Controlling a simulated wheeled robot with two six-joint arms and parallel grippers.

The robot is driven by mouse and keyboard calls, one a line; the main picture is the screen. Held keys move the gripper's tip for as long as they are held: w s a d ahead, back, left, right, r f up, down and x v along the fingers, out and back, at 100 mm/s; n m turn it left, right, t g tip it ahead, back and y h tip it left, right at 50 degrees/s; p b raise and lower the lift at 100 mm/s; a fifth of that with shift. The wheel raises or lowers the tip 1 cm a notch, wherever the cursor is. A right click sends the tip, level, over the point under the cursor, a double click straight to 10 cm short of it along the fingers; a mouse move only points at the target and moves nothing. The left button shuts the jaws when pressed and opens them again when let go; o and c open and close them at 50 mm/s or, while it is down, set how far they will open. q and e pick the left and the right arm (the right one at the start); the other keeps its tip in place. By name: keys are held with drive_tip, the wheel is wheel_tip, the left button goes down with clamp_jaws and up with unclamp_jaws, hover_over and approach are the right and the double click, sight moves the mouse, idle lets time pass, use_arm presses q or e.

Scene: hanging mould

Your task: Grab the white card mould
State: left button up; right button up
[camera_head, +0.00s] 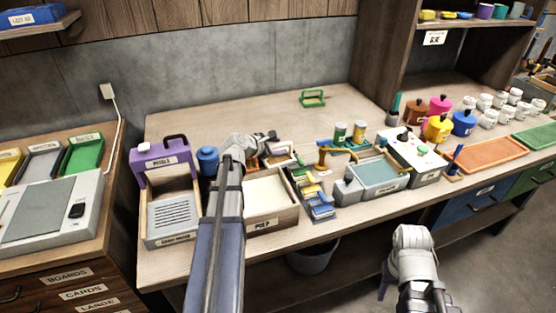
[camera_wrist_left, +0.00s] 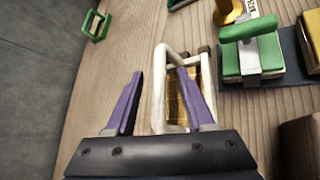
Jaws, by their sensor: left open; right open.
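The white card mould is a white wire-like frame with a gold-brown panel. It stands on the wooden bench in the left wrist view (camera_wrist_left: 160,85); in the head view it is small and partly hidden by my left arm. My left gripper (camera_wrist_left: 163,95) is open, its purple fingers spread. In the wrist view, the right finger overlaps part of the white frame and the left finger is beside it. I cannot tell whether they touch. In the head view my left gripper (camera_head: 265,146) is over the bench, behind the pulp box. My right gripper (camera_head: 427,294) is low, in front of the bench.
A green mould (camera_head: 313,98) stands at the back of the bench.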

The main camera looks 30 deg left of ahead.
use_arm(q)
drive_tip(key=shift+c, duration=0.5)
clamp_jaws()
